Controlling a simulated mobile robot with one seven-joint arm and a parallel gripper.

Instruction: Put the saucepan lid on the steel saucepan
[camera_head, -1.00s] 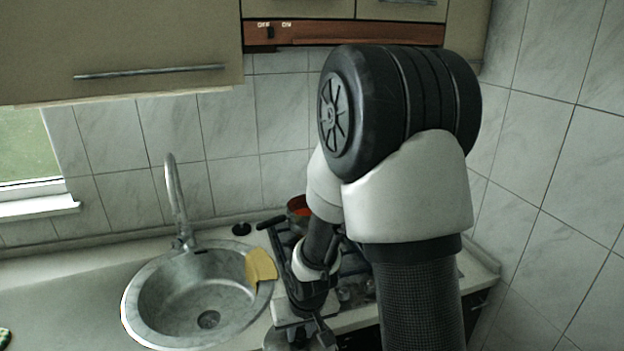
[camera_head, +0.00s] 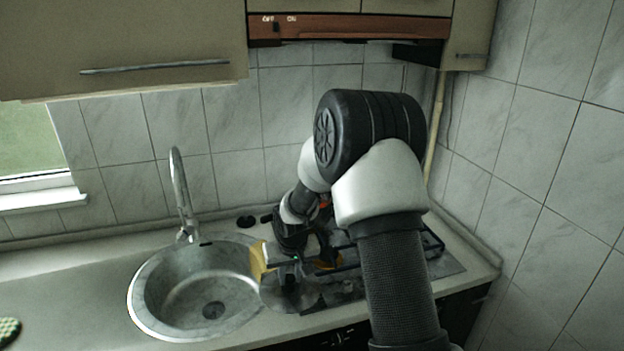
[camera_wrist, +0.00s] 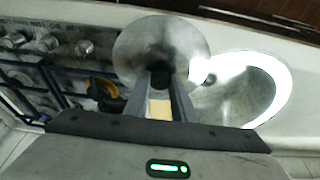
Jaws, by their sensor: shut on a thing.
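The saucepan lid (camera_wrist: 160,45) is a round grey metal disc with a dark knob. My gripper (camera_wrist: 160,80) is shut on the knob in the wrist view. In the head view the lid (camera_head: 285,292) hangs under my gripper (camera_head: 289,272), between the sink and the hob near the counter's front. I cannot make out the steel saucepan; my arm covers much of the hob in the head view.
The round sink (camera_head: 195,290) lies left of the lid, with a tall tap (camera_head: 180,195) behind. A yellow item (camera_head: 257,262) is at its right rim. The hob (camera_head: 435,262) has dark grates and a yellow-orange item (camera_head: 328,263). A tiled wall (camera_head: 540,180) closes the right.

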